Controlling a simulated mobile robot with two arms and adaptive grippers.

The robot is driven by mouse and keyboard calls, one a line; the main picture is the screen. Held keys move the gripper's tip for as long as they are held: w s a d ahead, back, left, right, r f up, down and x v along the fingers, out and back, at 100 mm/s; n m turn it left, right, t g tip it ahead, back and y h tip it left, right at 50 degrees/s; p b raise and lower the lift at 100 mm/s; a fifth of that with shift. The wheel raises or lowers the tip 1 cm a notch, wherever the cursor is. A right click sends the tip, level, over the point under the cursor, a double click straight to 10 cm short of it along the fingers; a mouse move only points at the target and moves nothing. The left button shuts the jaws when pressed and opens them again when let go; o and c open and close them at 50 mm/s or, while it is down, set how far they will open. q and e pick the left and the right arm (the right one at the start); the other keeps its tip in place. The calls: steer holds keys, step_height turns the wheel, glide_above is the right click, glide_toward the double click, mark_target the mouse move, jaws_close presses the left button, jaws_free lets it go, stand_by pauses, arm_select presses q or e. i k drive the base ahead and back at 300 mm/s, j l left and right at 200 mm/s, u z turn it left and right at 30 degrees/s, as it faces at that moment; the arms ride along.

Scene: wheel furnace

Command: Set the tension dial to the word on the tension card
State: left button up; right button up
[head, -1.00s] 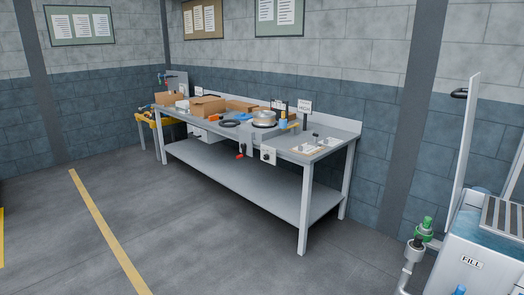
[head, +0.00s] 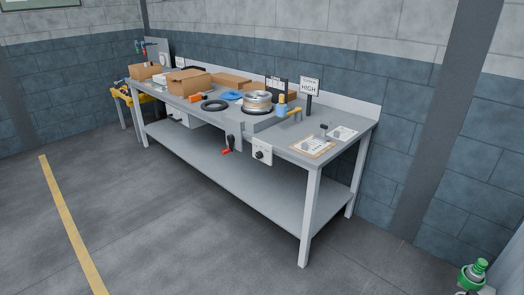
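The tension card (head: 310,86) stands on a dark post at the back right of the workbench. Its lower word reads HIGH; the smaller line above is too small to read surely. A white plate with a dark knob, which looks like the tension dial (head: 262,153), is fixed to the bench's front edge. The marks around the knob are too small to read. Neither of my grippers is in view.
The grey workbench (head: 290,150) holds boxes (head: 190,82), a black ring (head: 214,105), a metal wheel (head: 257,100) and papers on a clipboard (head: 313,147). A red-handled crank (head: 228,147) sticks out left of the dial. The floor in front is clear.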

mark_target(259, 155)
steer(key=i+j+z, duration=0.1)
steer(key=i+j, duration=0.15)
steer(key=i+j+z, duration=0.1)
steer(key=j, duration=0.3)
steer(key=i+j+z, duration=0.1)
steer(key=i+j, duration=0.25)
steer(key=i+j+z, duration=0.1)
steer(key=j, duration=0.3)
steer(key=i, duration=0.1)
